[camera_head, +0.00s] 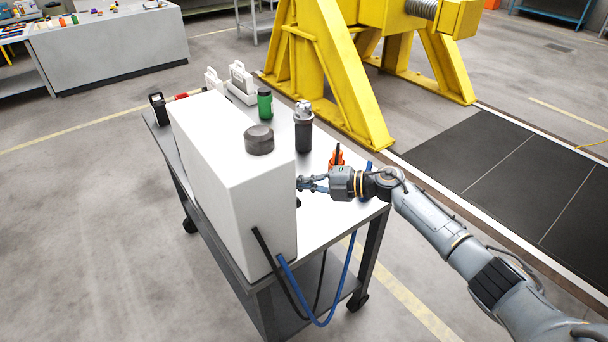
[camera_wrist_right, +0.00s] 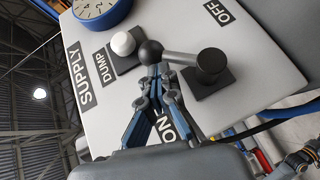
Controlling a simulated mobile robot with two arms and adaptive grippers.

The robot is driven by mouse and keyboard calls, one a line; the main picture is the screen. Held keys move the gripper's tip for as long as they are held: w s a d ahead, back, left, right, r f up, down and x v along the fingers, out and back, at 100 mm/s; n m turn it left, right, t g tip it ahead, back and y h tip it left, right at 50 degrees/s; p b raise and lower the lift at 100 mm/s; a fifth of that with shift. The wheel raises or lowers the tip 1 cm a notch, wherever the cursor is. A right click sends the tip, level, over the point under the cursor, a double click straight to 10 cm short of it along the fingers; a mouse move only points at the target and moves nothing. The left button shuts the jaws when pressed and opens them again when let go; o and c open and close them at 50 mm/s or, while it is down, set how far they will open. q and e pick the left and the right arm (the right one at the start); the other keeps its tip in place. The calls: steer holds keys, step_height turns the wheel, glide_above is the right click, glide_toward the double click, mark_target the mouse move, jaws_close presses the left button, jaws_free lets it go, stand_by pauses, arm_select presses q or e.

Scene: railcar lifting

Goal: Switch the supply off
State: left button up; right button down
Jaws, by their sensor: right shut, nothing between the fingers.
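The supply lever (camera_wrist_right: 180,57) is a grey arm with a black ball knob, pivoting on a dark square plate. In the right wrist view it points left from its pivot, between the ON label (camera_wrist_right: 168,130) below and the OFF label (camera_wrist_right: 219,12) above. My right gripper (camera_wrist_right: 158,72) is shut and empty, its fingertips right beside the lever arm near the ball; I cannot tell whether they touch. In the head view my right gripper (camera_head: 306,184) is at the right side of the white cabinet (camera_head: 215,160), whose panel is hidden there. My left gripper is out of view.
A white DUMP knob (camera_wrist_right: 123,43) sits close beside the ball, and a blue-rimmed gauge (camera_wrist_right: 98,8) is at the panel's edge. The cart top (camera_head: 318,165) holds a dark cylinder (camera_head: 303,130), a green can (camera_head: 264,103) and an orange item (camera_head: 337,158). Hoses (camera_head: 320,322) hang in front.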

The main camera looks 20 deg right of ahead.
arm_select(q)
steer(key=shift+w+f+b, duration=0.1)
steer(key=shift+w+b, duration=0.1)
steer(key=shift+b, duration=0.45)
arm_select(e)
steer(key=shift+m+g+h, duration=0.6)
steer(key=shift+g+h, duration=0.1)
steer(key=shift+w+a+f, duration=0.25)
steer(key=shift+w+f, duration=0.1)
steer(key=shift+w, duration=0.3)
steer(key=shift+w+a+f, duration=0.25)
steer(key=shift+w+f, duration=0.1)
steer(key=shift+w, duration=0.25)
steer(key=shift+w+a+f, duration=0.25)
steer(key=shift+w+f, duration=0.1)
steer(key=shift+w, duration=0.3)
